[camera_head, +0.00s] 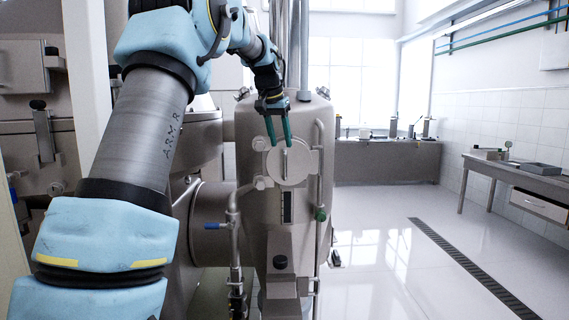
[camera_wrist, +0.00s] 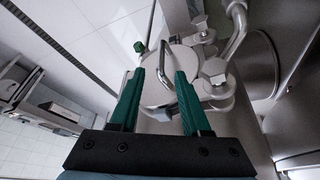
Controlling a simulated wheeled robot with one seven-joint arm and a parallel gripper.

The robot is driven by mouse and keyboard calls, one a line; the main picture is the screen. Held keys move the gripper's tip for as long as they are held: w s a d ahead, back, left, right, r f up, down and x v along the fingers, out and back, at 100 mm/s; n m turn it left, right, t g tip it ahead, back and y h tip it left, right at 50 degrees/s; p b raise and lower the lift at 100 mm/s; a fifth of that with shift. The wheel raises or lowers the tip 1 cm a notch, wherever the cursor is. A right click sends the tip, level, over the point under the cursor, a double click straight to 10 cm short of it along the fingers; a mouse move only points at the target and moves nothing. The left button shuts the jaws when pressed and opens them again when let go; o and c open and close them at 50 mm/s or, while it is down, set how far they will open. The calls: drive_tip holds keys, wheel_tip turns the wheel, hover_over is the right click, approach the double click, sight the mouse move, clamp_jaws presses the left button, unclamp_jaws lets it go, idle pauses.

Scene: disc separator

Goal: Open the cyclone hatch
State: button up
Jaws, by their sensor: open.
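The cyclone (camera_head: 256,206) is a grey metal vessel in the middle of the head view. Its hatch (camera_head: 285,172) is a round pale disc on the front and looks shut. A vertical bar handle (camera_head: 285,162) stands on the hatch. In the wrist view the hatch (camera_wrist: 152,95) lies beyond the fingers, with its bar handle (camera_wrist: 150,68) slanting between the fingertips' directions. Hinge or clamp fittings (camera_head: 260,183) sit at the hatch's left side. My gripper (camera_head: 279,142) has two green fingers, open and empty, in front of the hatch's upper part. I cannot tell whether a finger touches the handle.
A pipe with a blue-handled valve (camera_head: 213,226) runs at the vessel's left. A thin pipe with a green knob (camera_head: 321,214) runs down its right side. A side table (camera_head: 520,172) stands by the right wall. The floor at right is clear.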

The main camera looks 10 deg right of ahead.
sight(284, 161)
drive_tip(key=p+x, duration=0.2)
drive_tip(key=x, duration=0.7)
drive_tip(key=shift+w+f+p, duration=0.1)
drive_tip(key=shift+f+p, duration=0.2)
clamp_jaws()
idle(1.0)
